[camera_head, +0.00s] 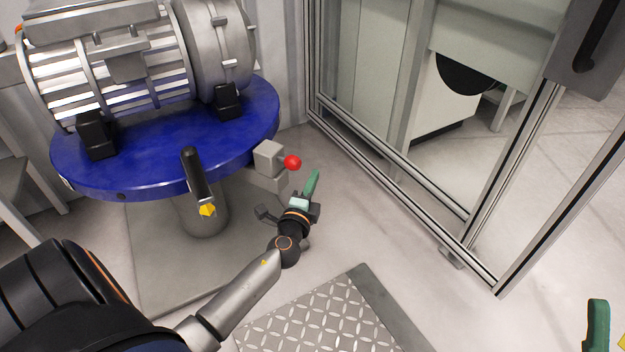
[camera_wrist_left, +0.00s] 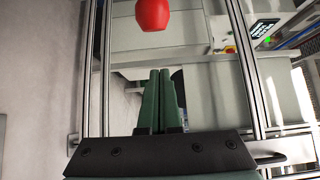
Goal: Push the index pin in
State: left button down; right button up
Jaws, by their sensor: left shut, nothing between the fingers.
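The index pin shows as a red ball knob (camera_head: 292,162) on a short stem from a grey block (camera_head: 268,158) at the right edge of the blue round table (camera_head: 150,165). My left gripper (camera_head: 313,176) is shut and empty, with its green fingers just right of the knob and apart from it in the head view. In the left wrist view the knob (camera_wrist_left: 153,14) is at the top, beyond the closed fingertips (camera_wrist_left: 160,74); the pin's stem is hidden there. A green finger of my right gripper (camera_head: 598,325) shows at the bottom right, mostly out of frame.
A large grey motor (camera_head: 140,55) stands on the blue table. A black handle (camera_head: 195,172) sticks out from the table's front. A metal-framed glass enclosure (camera_head: 400,185) stands to the right. A tread plate (camera_head: 320,320) lies on the floor in front.

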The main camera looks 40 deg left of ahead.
pick_arm(q)
jog(key=v, duration=0.9)
jog(key=shift+a, duration=0.1)
